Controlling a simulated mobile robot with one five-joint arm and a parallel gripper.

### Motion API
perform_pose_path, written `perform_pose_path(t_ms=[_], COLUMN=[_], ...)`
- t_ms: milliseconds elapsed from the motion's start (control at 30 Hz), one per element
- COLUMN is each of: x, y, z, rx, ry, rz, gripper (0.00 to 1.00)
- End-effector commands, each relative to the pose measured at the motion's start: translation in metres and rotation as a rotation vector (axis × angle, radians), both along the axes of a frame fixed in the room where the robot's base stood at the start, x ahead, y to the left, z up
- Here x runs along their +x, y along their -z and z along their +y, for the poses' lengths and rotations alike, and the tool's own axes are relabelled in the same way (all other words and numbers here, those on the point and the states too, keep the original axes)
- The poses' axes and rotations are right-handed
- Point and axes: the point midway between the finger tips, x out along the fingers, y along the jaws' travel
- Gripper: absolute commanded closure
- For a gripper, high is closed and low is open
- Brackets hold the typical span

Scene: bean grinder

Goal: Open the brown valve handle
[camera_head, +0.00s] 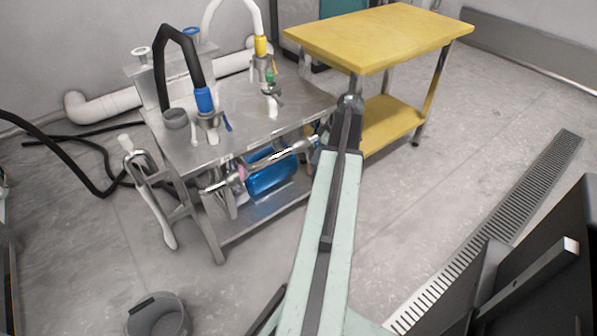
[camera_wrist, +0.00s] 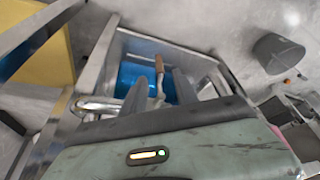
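The brown valve handle (camera_wrist: 159,64) shows in the wrist view on a light metal lever, in front of a blue tank. My gripper (camera_wrist: 160,76) is open, with one dark finger left of the handle and one right of it. The handle appears between or just beyond the fingertips; I cannot tell its exact depth or whether a finger touches it. In the head view my arm reaches to the right end of the steel bench (camera_head: 255,122), and I cannot make out the brown handle there. The blue tank (camera_head: 272,172) sits under the bench top.
A yellow-topped table (camera_head: 385,35) stands right behind the bench. A metal pipe (camera_head: 290,152) runs along the bench front. A grey bucket (camera_head: 158,315) stands front left, and it also shows in the wrist view (camera_wrist: 277,53). Floor right of my arm is clear up to a drain grate (camera_head: 500,225).

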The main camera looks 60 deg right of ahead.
Motion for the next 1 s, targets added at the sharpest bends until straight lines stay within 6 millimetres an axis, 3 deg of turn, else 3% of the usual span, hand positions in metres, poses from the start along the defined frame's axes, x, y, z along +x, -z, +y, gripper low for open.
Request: perform_pose_path(t_ms=[267,633,967,1000], x=[0.004,0.027,0.031,0.031], y=[0.011,0.069,0.071,0.071], z=[0.001,0.008,0.009,0.009], rx=[-0.001,0.000,0.000,0.000], ry=[-0.004,-0.005,-0.006,-0.006], rz=[-0.001,0.000,0.000,0.000], gripper=[0.65,0.65,0.65,0.73])
